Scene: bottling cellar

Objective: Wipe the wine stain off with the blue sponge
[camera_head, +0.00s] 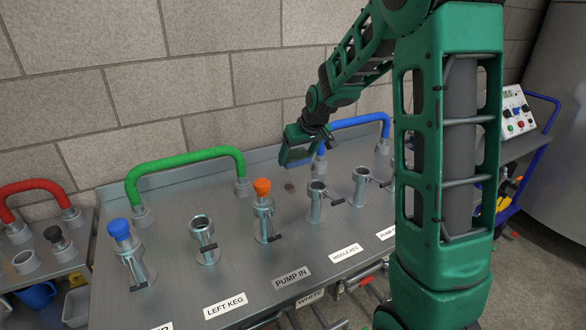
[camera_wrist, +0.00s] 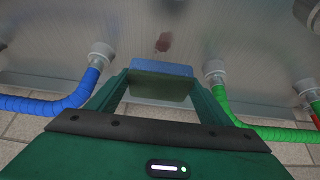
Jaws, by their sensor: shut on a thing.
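My gripper (camera_wrist: 161,88) is shut on the blue sponge (camera_wrist: 160,70), which sits between its two green fingers in the wrist view. The wine stain (camera_wrist: 163,42) is a small dark red patch on the metal panel, just beyond the sponge. In the head view the stain (camera_head: 290,187) is a faint dark spot below and beside my gripper (camera_head: 297,158). The sponge shows there only as a thin blue strip (camera_head: 299,163) under the fingers. The sponge is apart from the stain; I cannot tell whether it touches the panel.
A green hose (camera_head: 185,161) arches left of the gripper and a blue hose (camera_head: 350,122) right of it. Metal ports stand in front, one with an orange plug (camera_head: 262,187), one with a blue plug (camera_head: 119,229). A brick wall (camera_head: 200,90) is behind.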

